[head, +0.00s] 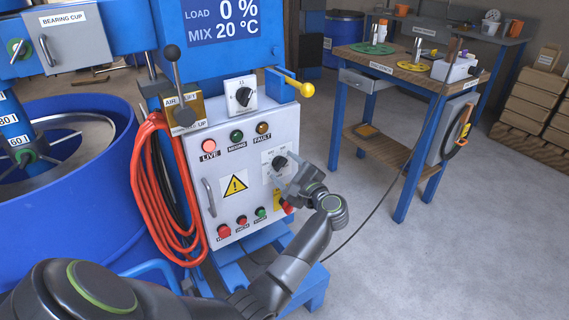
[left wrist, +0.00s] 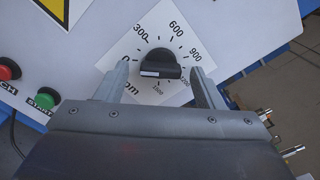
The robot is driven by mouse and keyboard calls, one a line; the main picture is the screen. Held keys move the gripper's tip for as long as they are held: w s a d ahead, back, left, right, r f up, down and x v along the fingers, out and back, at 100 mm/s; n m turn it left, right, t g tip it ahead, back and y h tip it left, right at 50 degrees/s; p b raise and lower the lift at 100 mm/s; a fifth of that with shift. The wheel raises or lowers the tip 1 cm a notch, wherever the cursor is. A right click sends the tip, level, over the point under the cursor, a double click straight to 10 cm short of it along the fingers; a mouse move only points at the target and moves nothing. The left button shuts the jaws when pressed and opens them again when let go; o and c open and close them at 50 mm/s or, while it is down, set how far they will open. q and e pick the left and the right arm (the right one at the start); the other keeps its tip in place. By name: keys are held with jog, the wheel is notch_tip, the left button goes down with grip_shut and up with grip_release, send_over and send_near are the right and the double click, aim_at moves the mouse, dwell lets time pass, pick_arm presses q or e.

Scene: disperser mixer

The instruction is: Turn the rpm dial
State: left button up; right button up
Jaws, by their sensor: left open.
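The rpm dial (head: 279,162) is a black knob on a white scale plate on the grey control panel. In the left wrist view the knob (left wrist: 160,58) shows close up, with figures from 0 upward around it. Its white mark lies at its lower left side, toward the 0. My left gripper (head: 288,181) is in front of the panel at the dial and partly covers its plate in the head view. In the wrist view its open fingers (left wrist: 159,70) stand on either side of the knob; contact is not visible. My right gripper is out of view.
A yellow-black warning sign (head: 234,186), a green START button (head: 261,212) and other buttons are near the dial. A second knob (head: 243,96) and a yellow-tipped lever (head: 306,89) are above. Red hose (head: 146,190) hangs at left. Floor (head: 470,240) at right is clear.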

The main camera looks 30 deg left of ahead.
pick_arm(q)
jog(key=shift+a, duration=0.2)
jog(key=c, duration=1)
